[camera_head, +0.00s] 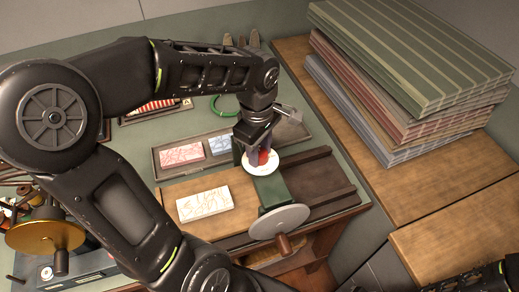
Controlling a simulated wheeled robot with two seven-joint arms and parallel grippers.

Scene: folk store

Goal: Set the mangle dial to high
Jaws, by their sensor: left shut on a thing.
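The mangle (271,191) has a green body on dark rails, with a grey wheel and a brown crank handle at its front. On top sits the dial (258,170), a white round face with a red part showing at its middle. My left gripper (258,157) comes down from above and is shut on the dial's middle knob. Its fingers cover much of the knob, and the dial's marks and setting are too small to read. My right gripper is out of view; only a bit of dark arm shows at the bottom right.
A white patterned block (205,204) lies on a wooden board left of the mangle. A dark tray behind holds a red patterned block (181,156) and a blue one (220,144). A green ring (225,113) lies behind. Tall stacks of striped cloth (420,60) stand at the right.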

